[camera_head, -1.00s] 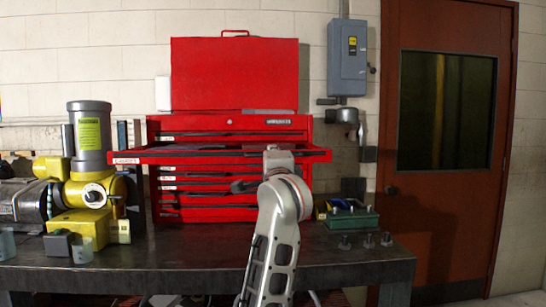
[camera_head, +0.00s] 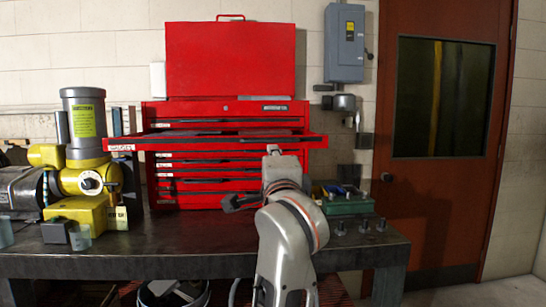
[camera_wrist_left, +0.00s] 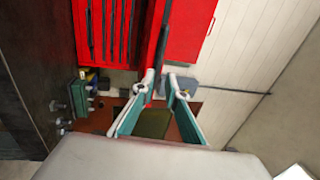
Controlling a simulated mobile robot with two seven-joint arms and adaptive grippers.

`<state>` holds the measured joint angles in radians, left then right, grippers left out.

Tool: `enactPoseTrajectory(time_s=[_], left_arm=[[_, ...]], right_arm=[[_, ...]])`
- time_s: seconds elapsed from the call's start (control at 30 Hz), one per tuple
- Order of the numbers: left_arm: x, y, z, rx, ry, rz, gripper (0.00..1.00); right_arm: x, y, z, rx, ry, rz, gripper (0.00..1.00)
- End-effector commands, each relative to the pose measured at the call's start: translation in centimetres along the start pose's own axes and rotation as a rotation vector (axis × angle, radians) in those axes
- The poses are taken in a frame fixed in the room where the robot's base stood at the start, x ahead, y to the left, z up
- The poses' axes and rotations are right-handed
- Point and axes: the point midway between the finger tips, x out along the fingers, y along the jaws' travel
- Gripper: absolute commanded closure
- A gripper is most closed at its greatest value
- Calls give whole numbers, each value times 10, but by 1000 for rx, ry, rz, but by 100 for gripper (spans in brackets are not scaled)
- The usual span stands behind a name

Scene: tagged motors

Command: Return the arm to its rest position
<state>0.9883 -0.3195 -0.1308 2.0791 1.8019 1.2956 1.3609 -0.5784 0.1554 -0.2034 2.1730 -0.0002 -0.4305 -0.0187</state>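My left arm rises from the bottom of the head view, right of centre. Its dark gripper (camera_head: 238,203) is in front of the red tool chest and points left, above the bench. In the left wrist view the two teal-padded fingers of the left gripper (camera_wrist_left: 161,80) stand apart with nothing between them. The gripper is open and empty, clear of the bench top. My right gripper is not in view.
The red tool chest (camera_head: 180,188) has one upper drawer (camera_head: 215,143) pulled out close to my arm. A yellow motor (camera_head: 75,207) with a grey cylinder stands left. A green box (camera_head: 345,207) and several small dark parts (camera_head: 363,226) sit right. The bench middle (camera_head: 180,235) is clear.

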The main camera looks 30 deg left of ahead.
Motion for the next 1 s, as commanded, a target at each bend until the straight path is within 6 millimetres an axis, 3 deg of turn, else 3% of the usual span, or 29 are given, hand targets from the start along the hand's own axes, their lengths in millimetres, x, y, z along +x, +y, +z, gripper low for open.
enactPoseTrajectory(time_s=[0.33,0.47,0.57,0.73,0.87,1.0], left_arm=[[0,0,0,3,-1,-1,87],[0,6,10,96,-41,-15,87],[-2,14,30,304,-123,-48,87],[-21,31,58,876,-291,-131,87],[-44,46,58,1353,-381,-207,87],[-74,73,37,1875,-439,-323,87]], right_arm=[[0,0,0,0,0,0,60],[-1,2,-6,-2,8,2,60],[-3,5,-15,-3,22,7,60],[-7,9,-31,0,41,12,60],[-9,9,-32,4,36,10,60],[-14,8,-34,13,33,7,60]])
